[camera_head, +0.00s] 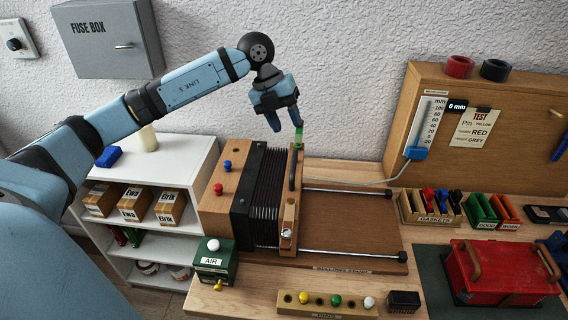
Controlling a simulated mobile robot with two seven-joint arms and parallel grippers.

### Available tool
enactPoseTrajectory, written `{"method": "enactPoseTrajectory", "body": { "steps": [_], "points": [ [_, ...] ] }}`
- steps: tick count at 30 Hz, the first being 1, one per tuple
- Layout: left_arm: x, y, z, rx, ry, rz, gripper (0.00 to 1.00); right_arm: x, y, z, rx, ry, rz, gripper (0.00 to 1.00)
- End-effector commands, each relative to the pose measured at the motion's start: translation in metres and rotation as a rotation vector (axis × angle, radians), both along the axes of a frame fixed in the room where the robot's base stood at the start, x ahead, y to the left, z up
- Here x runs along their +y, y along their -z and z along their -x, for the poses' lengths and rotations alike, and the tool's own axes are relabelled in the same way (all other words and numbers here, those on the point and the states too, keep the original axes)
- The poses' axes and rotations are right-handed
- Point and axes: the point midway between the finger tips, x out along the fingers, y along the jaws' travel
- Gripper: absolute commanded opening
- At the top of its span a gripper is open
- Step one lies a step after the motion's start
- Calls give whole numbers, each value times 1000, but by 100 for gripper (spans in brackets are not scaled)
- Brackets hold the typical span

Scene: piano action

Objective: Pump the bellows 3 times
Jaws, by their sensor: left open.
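The bellows (266,195) stands on the bench with black pleats between a wooden box on the left and a wooden end board on the right. A dark handle (293,167) is on the end board. Two metal rails (345,193) run right from the board over a brown base. My left gripper (286,124) is open and points down above the far end of the end board, near a green part (299,133) there. I cannot tell whether a finger touches it. My right gripper is not in view.
A green AIR box (215,265) with a white knob stands at front left of the bellows. A pin rack (325,303) lies in front. A red toolbox (500,272) and gasket rack (430,208) stand right. A fuse box (108,38) hangs on the wall.

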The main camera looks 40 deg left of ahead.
Motion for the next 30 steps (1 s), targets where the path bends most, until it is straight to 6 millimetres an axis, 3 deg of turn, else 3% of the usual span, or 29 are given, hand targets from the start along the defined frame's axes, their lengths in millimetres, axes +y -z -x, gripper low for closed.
{"method": "enactPoseTrajectory", "body": {
  "steps": [6,11,30],
  "points": [
    [7,-16,-12,40,-59,-179,41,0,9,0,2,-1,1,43],
    [8,-13,-14,49,-70,-207,41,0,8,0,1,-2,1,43],
    [-11,100,-25,48,-70,-203,41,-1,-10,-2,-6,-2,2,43]
  ]
}}
